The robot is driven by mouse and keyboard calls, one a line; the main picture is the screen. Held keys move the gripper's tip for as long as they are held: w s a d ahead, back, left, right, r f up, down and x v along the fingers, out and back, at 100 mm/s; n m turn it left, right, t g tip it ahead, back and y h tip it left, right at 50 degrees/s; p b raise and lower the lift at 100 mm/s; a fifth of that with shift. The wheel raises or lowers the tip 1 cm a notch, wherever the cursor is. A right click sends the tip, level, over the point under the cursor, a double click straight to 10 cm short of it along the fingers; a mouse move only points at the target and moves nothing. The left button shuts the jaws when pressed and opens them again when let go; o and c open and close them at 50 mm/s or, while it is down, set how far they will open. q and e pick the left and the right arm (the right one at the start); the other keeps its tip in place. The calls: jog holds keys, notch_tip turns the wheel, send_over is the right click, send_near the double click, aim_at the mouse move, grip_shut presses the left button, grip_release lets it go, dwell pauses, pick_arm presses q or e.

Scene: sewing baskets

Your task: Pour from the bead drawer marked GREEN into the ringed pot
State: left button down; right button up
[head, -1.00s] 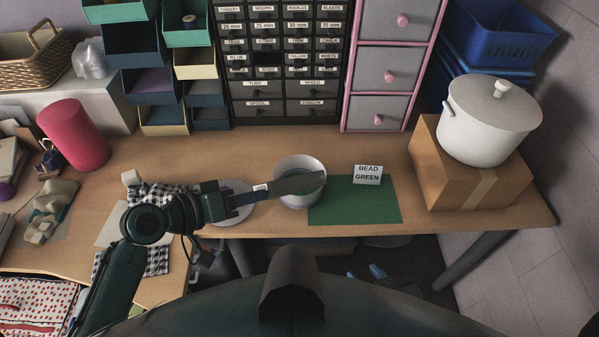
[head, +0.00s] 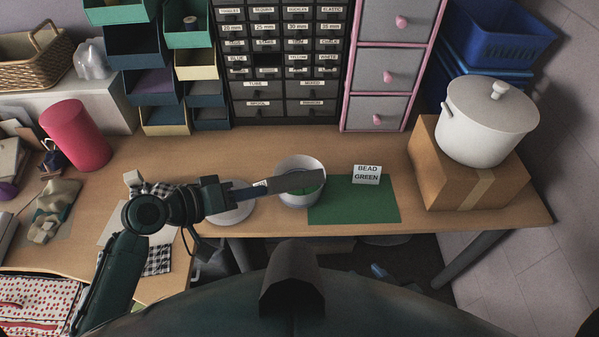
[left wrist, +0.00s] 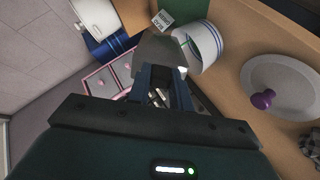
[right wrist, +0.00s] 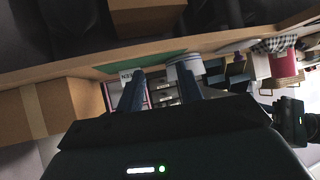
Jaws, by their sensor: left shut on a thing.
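My left gripper (head: 248,193) is shut on a narrow grey drawer (head: 298,183), reaching over the pot from the left. The drawer also shows in the left wrist view (left wrist: 160,50), tipped; its inside is hidden from the head view. The white pot (head: 291,203) stands below it on the bench. Blue banding shows on the pot in the right wrist view (right wrist: 183,68). Green stuff shows inside the pot in the head and left wrist views. My right gripper (right wrist: 158,88) is open and empty, low in front of the bench edge.
A green mat (head: 340,212) with a BEAD GREEN card (head: 367,174) lies right of the pot. A white plate (head: 236,214) is on its left. A labelled drawer cabinet (head: 284,102) with an empty slot stands behind. A carton (head: 470,184) bears a lidded white pan (head: 487,125).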

pick_arm(q)
jog(key=shift+w+a+r+n+g+p, duration=0.2)
jog(key=shift+w+r+n+g+p, duration=0.5)
jog(key=shift+p, duration=0.4)
dwell(1.4)
